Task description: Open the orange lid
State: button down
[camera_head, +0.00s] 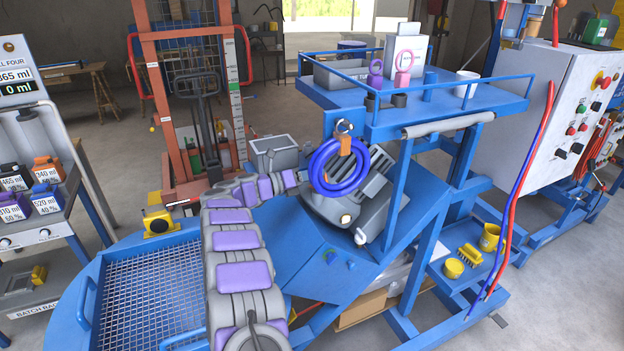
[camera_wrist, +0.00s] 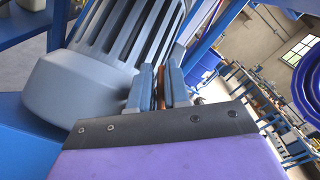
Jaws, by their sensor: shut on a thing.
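My gripper (camera_wrist: 160,78) is shut on a thin orange piece (camera_wrist: 161,92), which shows as a narrow strip between the two grey-blue fingers in the wrist view. Most of this piece is hidden, so I cannot tell its shape or whether it is the lid. A ribbed grey motor housing (camera_wrist: 95,85) is close beside the fingers. In the head view my purple and grey arm reaches up to this grey motor (camera_head: 335,207). My gripper's tips are hidden there behind a coiled blue hose (camera_head: 318,165). An orange strap (camera_head: 345,146) holds the coil at its top.
A blue railed shelf (camera_head: 440,97) with small containers stands above the motor on the right. A blue mesh-topped platform (camera_head: 150,300) is at lower left. Red and blue hoses (camera_head: 525,170) hang by the white control cabinet (camera_head: 575,115). A bottle rack stands at far left.

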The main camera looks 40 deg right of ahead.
jog(key=n, duration=0.1)
jog(key=w+n+p, duration=0.1)
jog(key=d+n, duration=0.1)
jog(key=shift+w+r+n+p, duration=0.25)
jog(key=shift+r+n+p, duration=0.05)
jog(key=shift+p, duration=0.1)
jog(key=n+p, duration=0.1)
jog(key=w+n+p, duration=0.1)
jog(key=shift+w+d+f+n, duration=0.1)
jog(key=shift+w+d+n, duration=0.1)
jog(key=shift+n, duration=0.2)
jog(key=shift+w+f+n+p, duration=0.2)
jog(key=shift+w+n+p, duration=0.4)
jog(key=shift+n+p, duration=0.45)
jog(key=shift+w+d+f+n+p, duration=0.1)
jog(key=shift+w+f+n+p, duration=0.2)
jog(key=shift+n, duration=0.55)
jog(key=shift+w+d+f+n+p, duration=0.1)
jog(key=shift+w+n+p, duration=0.25)
jog(key=shift+n, duration=0.45)
jog(key=shift+a, duration=0.1)
jog(key=c, duration=1.2)
grip_release()
jog(key=shift+f, duration=0.2)
jog(key=shift+f, duration=0.15)
jog(key=shift+a, duration=0.1)
